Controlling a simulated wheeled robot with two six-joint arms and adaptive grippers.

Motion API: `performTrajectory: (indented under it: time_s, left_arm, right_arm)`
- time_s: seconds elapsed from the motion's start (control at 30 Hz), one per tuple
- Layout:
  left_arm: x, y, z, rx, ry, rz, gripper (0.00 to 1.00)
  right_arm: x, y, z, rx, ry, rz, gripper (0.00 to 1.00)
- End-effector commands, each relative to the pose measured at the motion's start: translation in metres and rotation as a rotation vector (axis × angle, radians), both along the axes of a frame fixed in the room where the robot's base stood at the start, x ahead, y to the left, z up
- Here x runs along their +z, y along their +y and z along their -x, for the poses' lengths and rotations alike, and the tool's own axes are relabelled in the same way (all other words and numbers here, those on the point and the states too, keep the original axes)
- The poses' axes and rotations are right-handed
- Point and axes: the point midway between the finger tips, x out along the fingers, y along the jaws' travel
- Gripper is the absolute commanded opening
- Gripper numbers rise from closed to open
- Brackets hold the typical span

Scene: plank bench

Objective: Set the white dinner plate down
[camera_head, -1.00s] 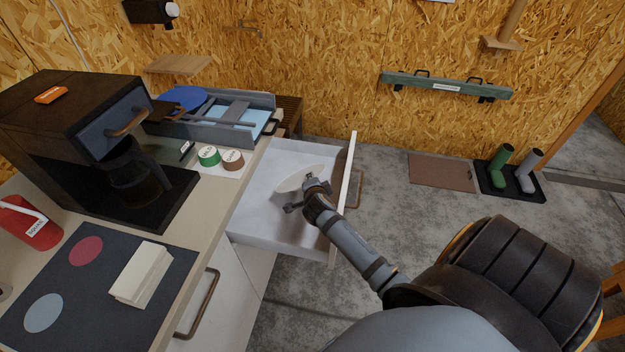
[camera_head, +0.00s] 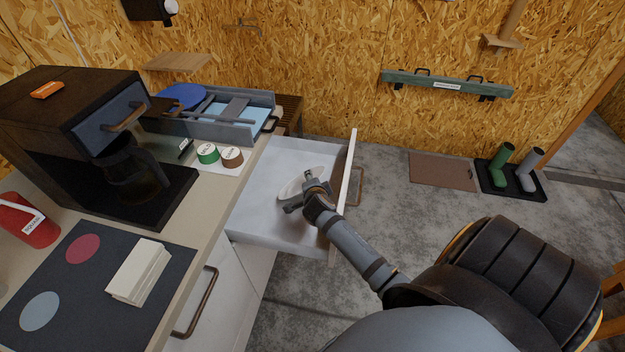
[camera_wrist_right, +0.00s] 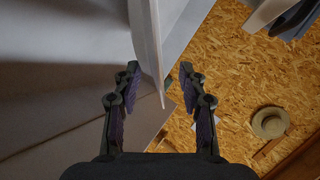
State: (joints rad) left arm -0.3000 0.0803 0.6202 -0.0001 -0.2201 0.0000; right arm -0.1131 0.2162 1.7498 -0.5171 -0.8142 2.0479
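The white dinner plate (camera_head: 290,189) is inside the open white drawer (camera_head: 262,218), seen as a narrow tilted oval partly hidden by my gripper. I cannot tell how it rests on the drawer floor. My right gripper (camera_head: 298,192) reaches into the drawer at the plate. In the right wrist view the plate (camera_wrist_right: 148,45) shows nearly edge-on, its rim between the two dark fingers of the gripper (camera_wrist_right: 159,78). The fingers are apart, with a clear gap on the right side of the rim. My left gripper is not in view.
The drawer's front panel (camera_head: 347,185) stands just right of the plate. The bench (camera_head: 213,185) at left holds a coffee machine (camera_head: 80,120), a blue-grey tray (camera_head: 255,103), a dark mat (camera_head: 75,320) and a cream block stack (camera_head: 139,272).

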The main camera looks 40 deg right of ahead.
Motion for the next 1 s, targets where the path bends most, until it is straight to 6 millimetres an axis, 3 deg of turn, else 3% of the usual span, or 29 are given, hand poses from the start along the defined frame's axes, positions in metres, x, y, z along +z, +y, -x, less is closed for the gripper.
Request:
performTrajectory:
  time_s: [0.2,0.33,0.37,0.7,1.0]
  left_arm:
    - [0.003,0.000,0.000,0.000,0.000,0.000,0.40]
    - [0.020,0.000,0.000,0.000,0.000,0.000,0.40]
    - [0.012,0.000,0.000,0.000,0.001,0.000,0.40]
    - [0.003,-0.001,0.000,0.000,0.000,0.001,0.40]
    - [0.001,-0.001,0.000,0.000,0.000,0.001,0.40]
  right_arm:
    - [0.004,0.000,0.000,0.001,-0.002,0.001,0.41]
    - [0.022,0.000,0.000,0.001,-0.002,0.001,0.41]
    - [0.017,0.005,0.006,0.001,-0.001,-0.001,0.41]
    - [0.057,0.043,0.069,-0.002,-0.001,-0.003,0.41]
    - [0.072,0.055,0.088,-0.001,-0.001,0.000,0.41]
